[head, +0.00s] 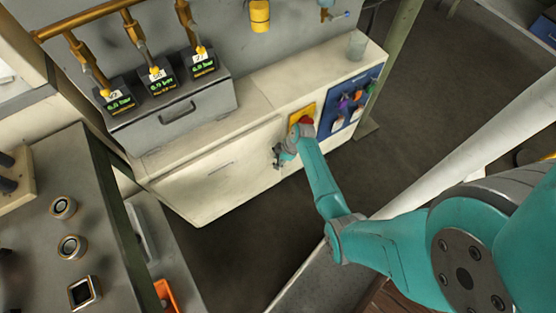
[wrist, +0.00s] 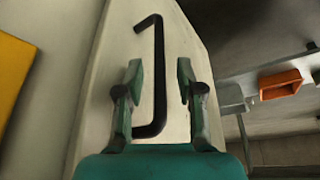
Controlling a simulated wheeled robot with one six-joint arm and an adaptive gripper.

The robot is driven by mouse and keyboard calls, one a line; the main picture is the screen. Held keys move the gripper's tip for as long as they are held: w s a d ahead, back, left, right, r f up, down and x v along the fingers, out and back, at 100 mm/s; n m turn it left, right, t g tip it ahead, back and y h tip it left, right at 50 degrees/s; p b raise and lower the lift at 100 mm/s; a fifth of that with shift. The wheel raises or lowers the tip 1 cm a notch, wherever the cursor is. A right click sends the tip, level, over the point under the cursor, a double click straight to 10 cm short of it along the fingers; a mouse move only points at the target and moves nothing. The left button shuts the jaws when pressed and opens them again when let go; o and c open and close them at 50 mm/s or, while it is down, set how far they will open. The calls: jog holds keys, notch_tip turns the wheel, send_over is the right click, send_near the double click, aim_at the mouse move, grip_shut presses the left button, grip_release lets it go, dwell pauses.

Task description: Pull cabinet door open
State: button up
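The cream cabinet (head: 215,168) stands low along the wall in the head view. Its door (wrist: 187,55) fills the middle of the wrist view as a pale panel. A black bar handle (wrist: 159,70) with bent ends is on it. My gripper (wrist: 160,85) is open, with one finger on each side of the handle and a visible gap to both. In the head view my gripper (head: 279,155) is at the cabinet front, just below the yellow panel. The fingers hide most of the handle there. The door looks shut in the head view.
A yellow panel with a red button (head: 305,117) and a blue board with knobs (head: 352,102) are right of my gripper. A grey bench with metal parts (head: 62,207) stands left, an orange bin (head: 165,295) below it. Dark floor (head: 245,225) lies open before the cabinet.

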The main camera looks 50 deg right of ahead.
grip_shut()
jog(key=shift+s, duration=0.15)
